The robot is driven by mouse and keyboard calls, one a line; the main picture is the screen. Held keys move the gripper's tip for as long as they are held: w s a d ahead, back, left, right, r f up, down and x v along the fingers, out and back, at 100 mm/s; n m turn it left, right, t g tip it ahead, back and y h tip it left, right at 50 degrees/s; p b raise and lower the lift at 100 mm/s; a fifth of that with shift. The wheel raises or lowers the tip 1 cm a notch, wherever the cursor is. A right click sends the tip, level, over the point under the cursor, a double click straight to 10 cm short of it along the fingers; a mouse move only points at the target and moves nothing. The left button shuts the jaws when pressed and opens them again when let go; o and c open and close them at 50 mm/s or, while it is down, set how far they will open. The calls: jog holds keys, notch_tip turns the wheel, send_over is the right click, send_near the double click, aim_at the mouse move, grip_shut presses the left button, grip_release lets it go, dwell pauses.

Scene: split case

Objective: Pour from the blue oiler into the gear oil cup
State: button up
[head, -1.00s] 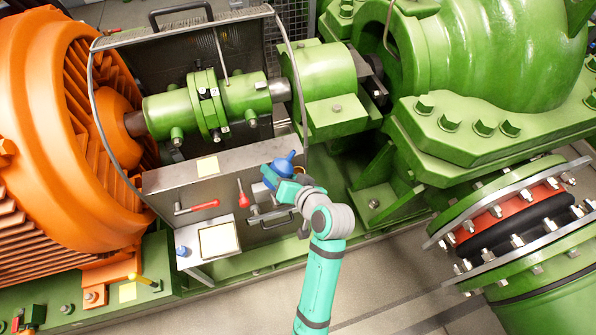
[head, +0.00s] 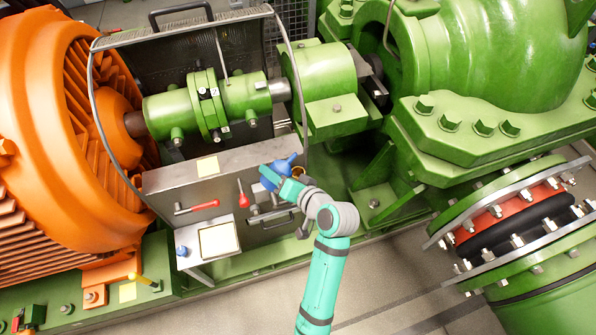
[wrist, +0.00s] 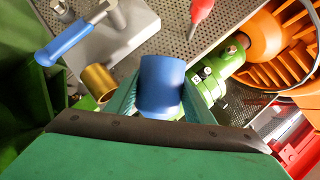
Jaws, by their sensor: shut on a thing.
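The blue oiler (head: 284,164) is held by my gripper (head: 277,180) above the front right of the grey metal case. It looks tilted, its narrow tip pointing up and right in the head view. In the wrist view the oiler (wrist: 162,85) is a blue cylinder between the two teal fingers of my gripper (wrist: 160,104), which are shut on it. The brass-coloured cup (head: 299,171), which appears to be the gear oil cup, is just right of the oiler. In the wrist view the cup (wrist: 98,82) is left of it, apart. Its inside is mostly hidden.
The orange motor (head: 60,150) is left, the green pump (head: 490,60) right. A bent rail (head: 298,85) rises close to my gripper.

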jog(key=shift+s+a+f+m, duration=0.15)
jog(key=shift+a+f+m, duration=0.1)
jog(key=shift+f+m, duration=0.25)
dwell(1.3)
jog(key=shift+s+a+f+m+g+y, duration=0.15)
jog(key=shift+a+f+m+g+y, duration=0.1)
jog(key=shift+m+y, duration=0.45)
jog(key=shift+s+a+f+m+g+y, duration=0.1)
jog(key=shift+a+f+m+g+y, duration=0.1)
jog(key=shift+m+y, duration=0.45)
dwell(4.8)
